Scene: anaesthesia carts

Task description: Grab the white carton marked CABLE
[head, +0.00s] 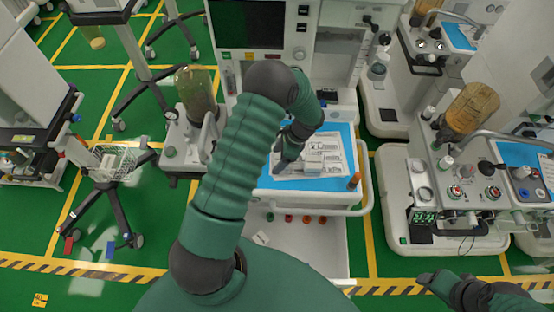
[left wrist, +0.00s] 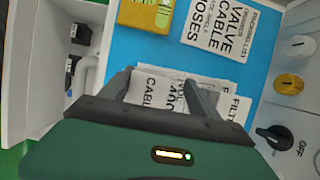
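White cartons with black print lie on the blue mat of the cart in front of me. In the left wrist view, a white carton marked CABLE (left wrist: 158,92) shows between the two dark fingers of my left gripper (left wrist: 157,80). The fingers stand apart; whether they touch the carton is unclear, and my gripper body hides its near part. In the head view my left gripper (head: 286,160) points down at the left side of the white cartons (head: 322,160). My right gripper (head: 440,284) is at the lower right, away from the cart; its fingers are unclear.
A white label reading VALVE CABLE HOSES (left wrist: 220,32) and a yellow box (left wrist: 150,14) lie beyond the fingers. A white rail (head: 320,210) runs along the cart's front. Machines flank both sides.

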